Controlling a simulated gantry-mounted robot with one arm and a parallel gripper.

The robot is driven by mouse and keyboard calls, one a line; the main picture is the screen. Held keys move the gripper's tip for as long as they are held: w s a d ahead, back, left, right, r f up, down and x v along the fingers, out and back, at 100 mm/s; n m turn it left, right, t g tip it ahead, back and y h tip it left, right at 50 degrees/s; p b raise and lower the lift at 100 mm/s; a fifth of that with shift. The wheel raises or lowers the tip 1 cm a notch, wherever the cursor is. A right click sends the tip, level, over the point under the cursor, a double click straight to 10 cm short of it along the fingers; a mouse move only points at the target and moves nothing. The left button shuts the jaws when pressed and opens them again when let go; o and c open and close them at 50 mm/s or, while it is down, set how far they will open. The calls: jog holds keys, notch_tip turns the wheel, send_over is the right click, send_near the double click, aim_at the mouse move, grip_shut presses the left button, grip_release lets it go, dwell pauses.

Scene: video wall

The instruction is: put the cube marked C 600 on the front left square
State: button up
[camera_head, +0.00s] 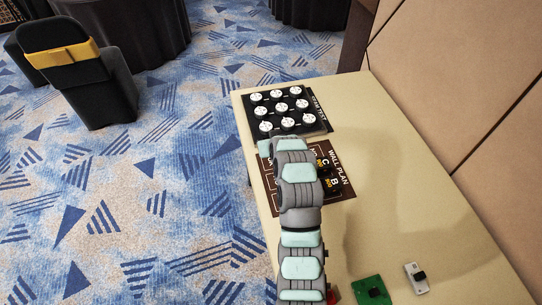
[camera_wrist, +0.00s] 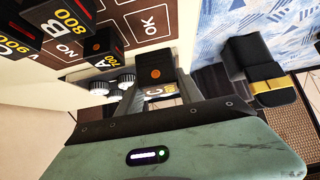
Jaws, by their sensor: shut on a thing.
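My gripper (camera_wrist: 160,82) is shut on a black cube (camera_wrist: 152,58) with an orange dot on one side. A white C and part of an orange number show on its face; the full number is hard to read. The cube is hidden in the head view, where my arm covers the left of the brown WALL PLAN board (camera_head: 338,208). I cannot tell whether the cube touches the board. Squares marked OK (camera_wrist: 152,24) and NO (camera_wrist: 68,52) show in the wrist view.
Cubes A 700 (camera_wrist: 103,45), B 800 (camera_wrist: 65,18) and one marked 900 (camera_wrist: 14,42) stand on the board. A black panel (camera_head: 322,126) with several white round pieces lies behind. A green board (camera_head: 371,291) and a grey piece (camera_head: 416,278) lie at the front. The table's right side is clear.

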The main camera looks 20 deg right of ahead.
notch_tip(320, 180, down, 6)
jog(key=shift+f+b, duration=0.25)
jog(key=shift+b, duration=0.25)
jog(key=shift+r, duration=0.15)
jog(key=shift+w, duration=0.1)
jog(key=o, duration=1.4)
jog(key=shift+s+r, duration=0.25)
jog(key=shift+r, duration=0.15)
jog(key=p+v, duration=0.2)
jog(key=v, duration=0.9)
jog(key=shift+s+a, duration=0.1)
